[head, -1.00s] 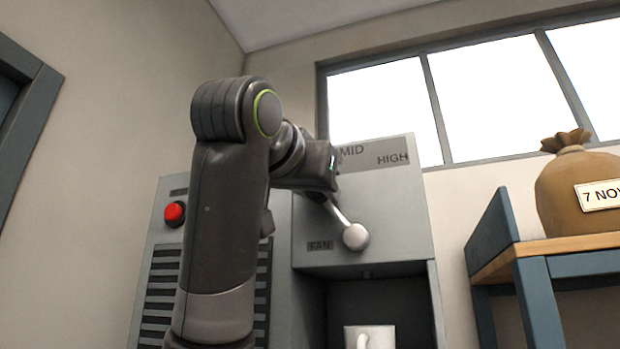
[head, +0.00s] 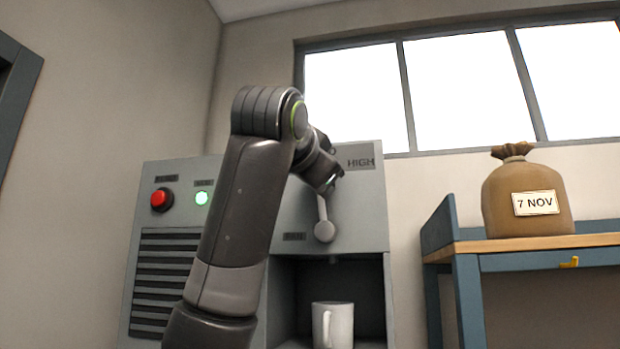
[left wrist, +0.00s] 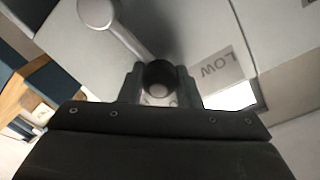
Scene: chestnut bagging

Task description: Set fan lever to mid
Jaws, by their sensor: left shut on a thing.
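The rod points almost straight up, leaning very slightly left. My left gripper (head: 326,183) is shut on the lever's upper end and hides its tip and the MID label in the head view. The HIGH label (head: 361,162) shows to the right. In the left wrist view, my left gripper's fingers (left wrist: 158,84) are around the lever's round end, and the LOW label (left wrist: 218,72) lies beside them. My right gripper is in no view.
A white mug (head: 333,322) stands in the recess below the lever. A tied sack (head: 527,200) labelled 7 NOV stands on a blue-framed bench (head: 465,252) at right.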

